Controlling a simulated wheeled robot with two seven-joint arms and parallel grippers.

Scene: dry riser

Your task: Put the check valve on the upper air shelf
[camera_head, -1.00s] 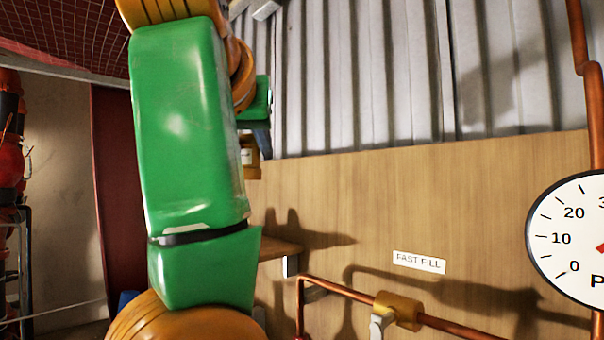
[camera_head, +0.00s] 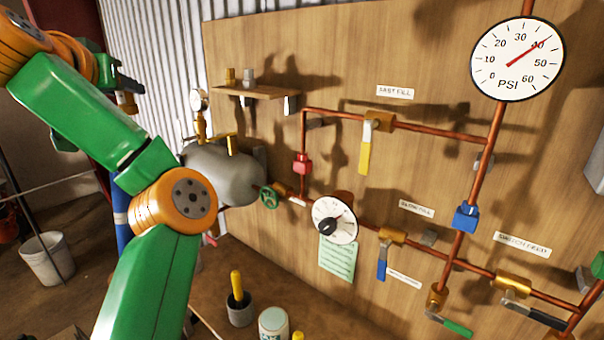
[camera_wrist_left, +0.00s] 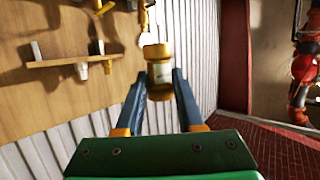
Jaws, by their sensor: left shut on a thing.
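The check valve (camera_wrist_left: 157,70) is a short brass cylinder with a pale label band. My left gripper (camera_head: 128,92) is shut on it; the valve shows small below the dark fingers in the head view (camera_head: 126,104). The wooden shelf (camera_head: 262,92) is fixed high on the plywood panel, to the right of the gripper and apart from it. A brass fitting (camera_head: 231,76) and a grey fitting (camera_head: 249,77) stand on its left part. The shelf is at the left in the left wrist view (camera_wrist_left: 72,62). My right gripper is not in view.
A grey tank (camera_head: 222,172) with a small gauge (camera_head: 198,100) stands below and left of the shelf. Copper pipes with valves (camera_head: 378,122) and a large pressure gauge (camera_head: 518,58) cover the panel. The shelf's right part looks bare on top.

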